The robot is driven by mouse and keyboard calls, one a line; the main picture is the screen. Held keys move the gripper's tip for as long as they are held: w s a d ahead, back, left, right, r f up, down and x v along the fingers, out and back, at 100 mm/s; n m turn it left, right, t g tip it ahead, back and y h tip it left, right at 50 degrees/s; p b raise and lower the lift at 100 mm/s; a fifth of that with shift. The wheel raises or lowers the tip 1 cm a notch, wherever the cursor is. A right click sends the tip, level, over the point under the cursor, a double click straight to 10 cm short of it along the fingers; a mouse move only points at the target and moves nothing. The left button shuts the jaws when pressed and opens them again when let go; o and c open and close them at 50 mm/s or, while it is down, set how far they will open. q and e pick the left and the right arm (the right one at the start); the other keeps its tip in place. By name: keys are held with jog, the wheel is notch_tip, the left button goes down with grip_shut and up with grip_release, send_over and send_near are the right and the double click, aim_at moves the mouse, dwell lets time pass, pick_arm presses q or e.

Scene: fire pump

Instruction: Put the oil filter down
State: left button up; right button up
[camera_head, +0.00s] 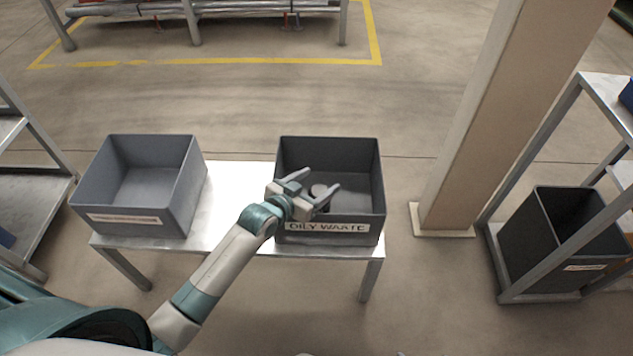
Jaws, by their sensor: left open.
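My left gripper (318,181) is open over the front part of the dark grey bin labelled "OILY WASTE" (362,222). A small dark cylinder with a paler round top, which looks like the oil filter (318,190), shows between and just below the fingers. Its lower part is hidden by the gripper and the bin's front wall, so I cannot tell whether it touches the bin floor or a finger.
A second grey bin (172,215), empty, stands left on the same metal table (228,205). A beige pillar (478,120) rises right of the table. A black bin (545,245) sits in a rack at the right. Open floor lies behind the table.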

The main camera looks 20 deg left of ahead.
pick_arm(q)
jog(key=shift+s+d+f, duration=0.1)
jog(key=shift+s+f, duration=0.2)
jog(key=shift+f, duration=0.35)
jog(key=shift+r, duration=0.25)
jog(key=shift+s+r, duration=0.1)
jog(key=shift+r, duration=0.1)
jog(key=r+p+v, duration=0.1)
jog(key=p+v, duration=0.1)
jog(key=v, duration=0.9)
pick_arm(e)
jog(key=shift+s+d+f+g+h, duration=0.1)
jog(key=shift+s+d+g+h, duration=0.15)
jog(key=shift+d, duration=0.35)
jog(key=shift+s+d+g+h, duration=0.15)
jog(key=shift+s+d+g, duration=0.2)
jog(key=shift+d, duration=0.2)
pick_arm(q)
jog(key=shift+r, duration=0.1)
pick_arm(e)
jog(key=shift+s, duration=0.2)
pick_arm(q)
jog(key=shift+s+a, duration=0.15)
jog(key=shift+a, duration=0.1)
pick_arm(e)
jog(key=shift+a, duration=0.1)
